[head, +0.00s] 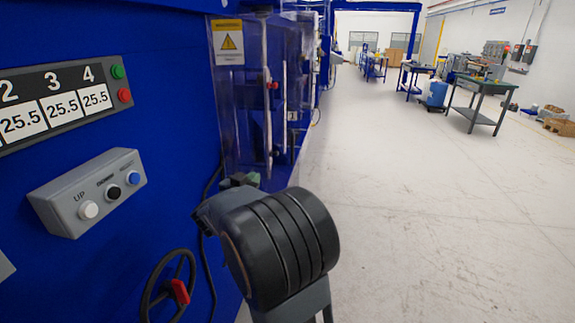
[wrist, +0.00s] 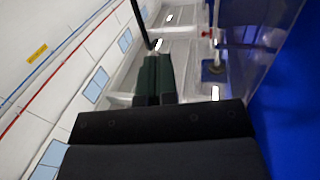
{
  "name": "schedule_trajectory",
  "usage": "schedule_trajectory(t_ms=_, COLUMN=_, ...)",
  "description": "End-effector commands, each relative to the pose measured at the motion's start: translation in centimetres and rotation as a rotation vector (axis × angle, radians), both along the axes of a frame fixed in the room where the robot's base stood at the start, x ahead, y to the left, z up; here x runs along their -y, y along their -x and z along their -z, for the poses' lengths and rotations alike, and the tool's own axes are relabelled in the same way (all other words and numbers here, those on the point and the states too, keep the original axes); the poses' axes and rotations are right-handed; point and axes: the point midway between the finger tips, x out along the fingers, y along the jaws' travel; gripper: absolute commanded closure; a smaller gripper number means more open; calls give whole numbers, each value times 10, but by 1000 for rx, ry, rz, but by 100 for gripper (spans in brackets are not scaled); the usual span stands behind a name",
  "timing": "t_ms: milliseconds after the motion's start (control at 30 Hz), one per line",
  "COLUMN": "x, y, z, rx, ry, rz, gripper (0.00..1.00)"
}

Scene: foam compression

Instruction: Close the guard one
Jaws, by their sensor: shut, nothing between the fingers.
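A clear guard panel (head: 228,115) with a yellow warning label stands on the side of the blue machine in the head view. I cannot tell how far it is swung. A see-through panel edge, likely the same guard, shows at the upper right of the wrist view (wrist: 262,35). My gripper (wrist: 154,68) is shut and empty, its two dark green fingers together in the wrist view. In the head view only its greenish tip (head: 243,180) shows beyond my dark wrist, just below the guard's lower edge. I cannot tell whether it touches the guard.
The blue machine (head: 120,45) fills the left, with a grey button box (head: 90,192), number displays (head: 55,105) and a black handwheel (head: 170,290) with a red knob. Open pale floor (head: 420,200) lies to the right. Work tables (head: 480,95) stand far back.

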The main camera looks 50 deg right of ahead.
Motion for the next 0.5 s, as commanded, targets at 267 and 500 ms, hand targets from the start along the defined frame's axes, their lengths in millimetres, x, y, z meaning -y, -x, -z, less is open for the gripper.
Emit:
schedule_trajectory(t_ms=267, x=29, y=15, z=5, rx=-29, ry=29, rz=144, gripper=100)
schedule_trajectory(t_ms=500, x=73, y=7, z=4, rx=-30, ry=28, rz=144, gripper=100)
